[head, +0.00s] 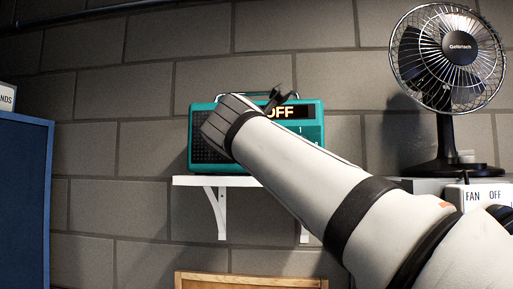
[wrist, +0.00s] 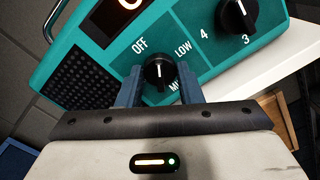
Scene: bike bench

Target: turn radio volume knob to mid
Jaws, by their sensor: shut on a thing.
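The teal radio (head: 311,132) stands on a white wall shelf, partly hidden behind my arm in the head view. In the wrist view the radio's face (wrist: 110,62) appears tilted. A black volume knob (wrist: 159,72) with a white pointer line sits among the labels OFF, LOW and a partly covered MID. My gripper (wrist: 160,88) has its blue fingers on either side of this knob, shut on it. I cannot tell exactly which label the pointer meets. The fingertips are hidden in the head view.
A second black knob (wrist: 238,16) with numbers around it is close to my right finger. The white shelf (head: 195,181) lies under the radio. A fan (head: 445,60) and a FAN/OFF switch box (head: 482,194) stand at right. A blue panel (head: 22,200) is at left.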

